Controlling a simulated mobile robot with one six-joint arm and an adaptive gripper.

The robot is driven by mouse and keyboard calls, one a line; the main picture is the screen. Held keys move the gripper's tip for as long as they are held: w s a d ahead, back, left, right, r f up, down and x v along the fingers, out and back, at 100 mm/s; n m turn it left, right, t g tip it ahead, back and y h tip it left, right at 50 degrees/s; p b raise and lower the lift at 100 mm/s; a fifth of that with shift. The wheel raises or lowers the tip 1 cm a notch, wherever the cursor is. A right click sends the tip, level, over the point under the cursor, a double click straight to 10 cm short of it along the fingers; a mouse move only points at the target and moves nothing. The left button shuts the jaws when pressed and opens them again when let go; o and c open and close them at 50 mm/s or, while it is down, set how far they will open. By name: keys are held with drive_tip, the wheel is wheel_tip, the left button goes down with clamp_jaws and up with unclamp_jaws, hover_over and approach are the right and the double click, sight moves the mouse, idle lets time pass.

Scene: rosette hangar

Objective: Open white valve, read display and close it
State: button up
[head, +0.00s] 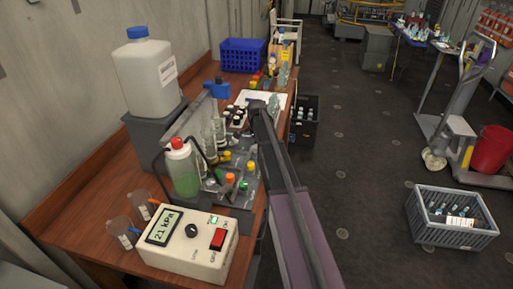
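A white box with a display (164,227) stands at the front of the wooden bench. The display reads about 21 kPa; a decimal point cannot be made out. The box also has a black knob and a red switch. Behind it is a grey rack or manifold (240,198) with orange, yellow and green knobs or caps. I cannot clearly pick out a white valve among them; my arm covers part of that area. My arm reaches over the bench's right edge. My gripper (258,108) is at its far end, too small and dark to tell whether it is open.
A blue basket (243,54) is farther back. On the floor are a grey crate (451,217) and a pallet truck (457,110). The floor between is clear.

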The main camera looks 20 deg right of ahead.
clamp_jaws()
drive_tip(key=shift+n, duration=0.4)
drive_tip(key=n, duration=0.8)
drive_tip(key=shift+s, duration=0.1)
drive_tip(key=n, duration=0.4)
drive_tip(key=shift+n, duration=0.3)
drive_tip(key=n, duration=0.4)
drive_tip(key=shift+n, duration=0.3)
